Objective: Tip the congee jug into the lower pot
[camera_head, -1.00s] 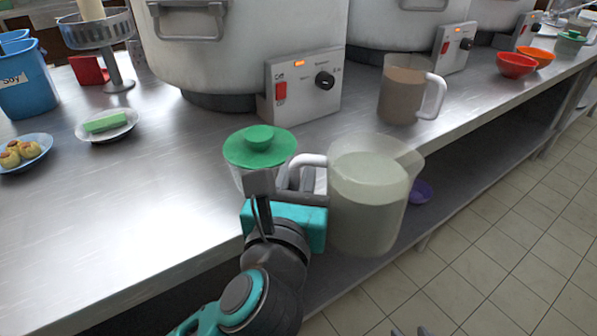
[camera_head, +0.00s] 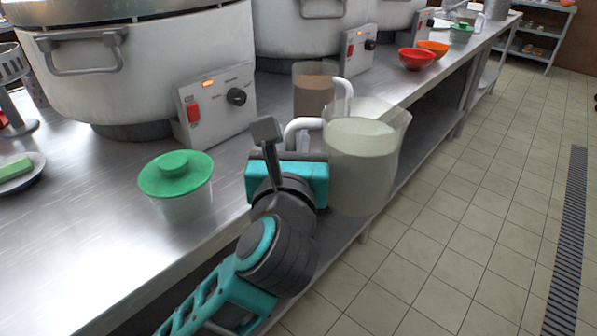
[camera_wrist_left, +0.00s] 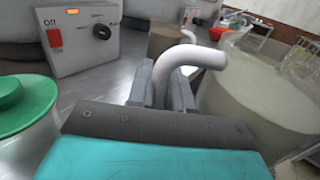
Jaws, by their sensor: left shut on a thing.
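The congee jug (camera_head: 362,165) is a clear jug with pale, milky contents and a white handle. My left gripper (camera_head: 292,147) is shut on its handle and holds the jug upright, out past the counter's front edge. In the left wrist view the white handle (camera_wrist_left: 196,57) sits between the fingers (camera_wrist_left: 165,88), with the jug (camera_wrist_left: 255,95) to the right. Large white pots stand along the counter: one at the left (camera_head: 140,65) and one behind the jug (camera_head: 312,30). I cannot tell which is the lower pot. My right gripper is not in view.
A second jug (camera_head: 313,95) with brownish contents stands on the counter (camera_head: 110,200) behind the held jug. A green-lidded tub (camera_head: 178,185) is left of my gripper. Red (camera_head: 416,59) and orange (camera_head: 433,47) bowls are farther back. Tiled floor is open at right.

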